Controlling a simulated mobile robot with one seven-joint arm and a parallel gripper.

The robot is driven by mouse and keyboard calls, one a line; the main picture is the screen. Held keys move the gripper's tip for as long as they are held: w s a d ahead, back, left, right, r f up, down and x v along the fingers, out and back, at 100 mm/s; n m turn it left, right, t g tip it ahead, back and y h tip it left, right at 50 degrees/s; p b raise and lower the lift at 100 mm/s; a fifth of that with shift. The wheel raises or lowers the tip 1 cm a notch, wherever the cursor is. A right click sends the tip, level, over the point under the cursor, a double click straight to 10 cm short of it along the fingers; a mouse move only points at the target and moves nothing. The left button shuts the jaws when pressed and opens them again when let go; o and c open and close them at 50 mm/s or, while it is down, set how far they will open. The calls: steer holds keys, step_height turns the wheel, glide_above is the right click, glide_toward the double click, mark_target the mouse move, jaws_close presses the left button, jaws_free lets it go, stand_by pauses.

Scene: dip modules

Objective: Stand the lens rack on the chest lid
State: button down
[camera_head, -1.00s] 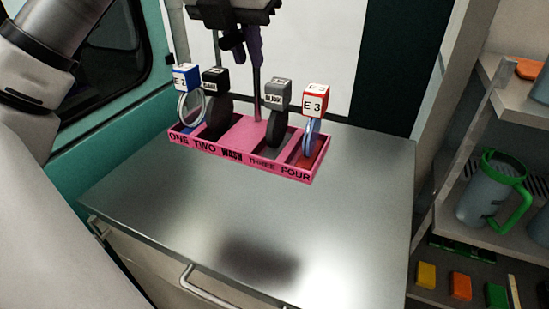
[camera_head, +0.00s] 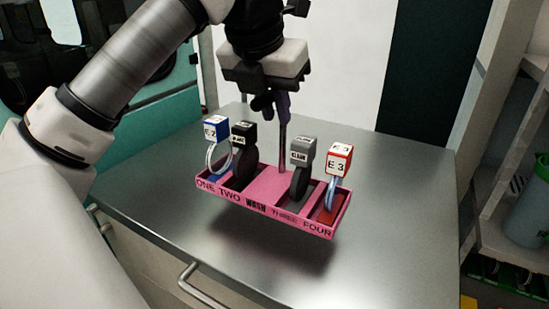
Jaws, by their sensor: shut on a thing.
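The lens rack (camera_head: 262,191) is a pink tray marked ONE, TWO, WASH, THREE, FOUR, with a thin upright post near its middle. It carries a blue-capped lens (camera_head: 215,130), a black-capped one (camera_head: 243,136), a grey-capped one (camera_head: 303,152) and a red-capped E3 one (camera_head: 339,160). My gripper (camera_head: 280,110) is above the rack, shut on its post. The rack hangs upright, roughly level, over the bare metal chest lid (camera_head: 405,190). Its shadow falls on the lid just below and in front, so it looks slightly raised; the exact gap is unclear.
The lid is clear around the rack, with free room to the right and in front. A bar handle (camera_head: 200,290) is on the chest's front. A teal wall (camera_head: 150,150) is behind at left.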

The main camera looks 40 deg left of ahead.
mark_target(257, 98)
steer(key=shift+f+b, duration=1.8)
steer(key=shift+f, duration=0.75)
steer(key=shift+f, duration=0.1)
steer(key=c, duration=1.4)
jaws_free()
steer(key=shift+o, duration=0.2)
steer(key=shift+r, duration=0.35)
steer(key=p+v, duration=0.8)
steer(key=v, duration=0.3)
steer(key=shift+s+d+r, duration=0.1)
steer(key=shift+s+r, duration=0.15)
steer(key=shift+s, duration=0.05)
